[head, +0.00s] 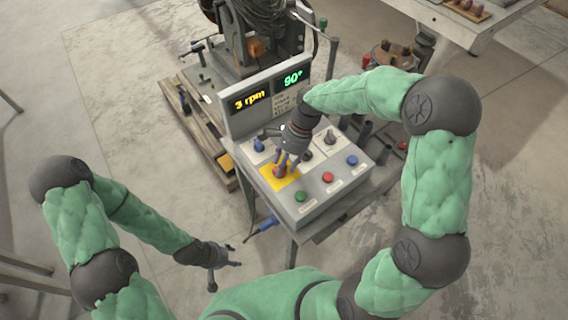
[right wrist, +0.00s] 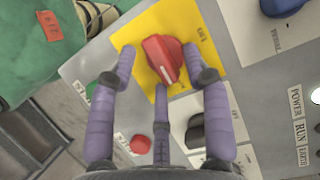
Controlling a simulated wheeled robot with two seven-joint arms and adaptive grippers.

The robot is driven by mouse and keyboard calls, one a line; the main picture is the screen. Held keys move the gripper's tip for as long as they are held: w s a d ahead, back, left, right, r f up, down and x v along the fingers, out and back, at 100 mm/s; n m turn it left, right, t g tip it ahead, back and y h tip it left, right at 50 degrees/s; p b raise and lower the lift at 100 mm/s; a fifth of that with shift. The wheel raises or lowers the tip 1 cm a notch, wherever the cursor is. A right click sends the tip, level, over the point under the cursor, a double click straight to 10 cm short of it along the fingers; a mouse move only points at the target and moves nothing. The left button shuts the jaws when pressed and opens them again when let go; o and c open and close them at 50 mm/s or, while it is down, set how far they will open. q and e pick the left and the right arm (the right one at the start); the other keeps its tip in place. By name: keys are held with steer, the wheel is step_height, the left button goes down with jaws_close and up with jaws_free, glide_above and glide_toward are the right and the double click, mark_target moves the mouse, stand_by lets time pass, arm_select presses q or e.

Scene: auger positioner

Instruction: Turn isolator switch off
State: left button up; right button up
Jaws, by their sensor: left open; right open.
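The isolator switch is a red rotary knob on a yellow plate (head: 268,172) at the left front of the control box. In the right wrist view the red knob (right wrist: 163,58) sits on the yellow plate, its grip ridge tilted. My right gripper (head: 284,163) is above it, pointing down. In the right wrist view its purple-grey fingers are open, with tips on both sides of the knob; whether they touch it I cannot tell. The head view mostly hides the knob behind the fingers. My left gripper (head: 232,264) is open and empty, low left of the box.
The control box (head: 318,207) also carries a green button (head: 300,195), a red button (head: 327,177), a blue button (head: 352,160), a blue knob (head: 259,146) and a black knob (head: 330,138). Its display panel (head: 268,97) reads 3 rpm and 90°. Machinery stands behind.

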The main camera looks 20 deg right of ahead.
jaws_close()
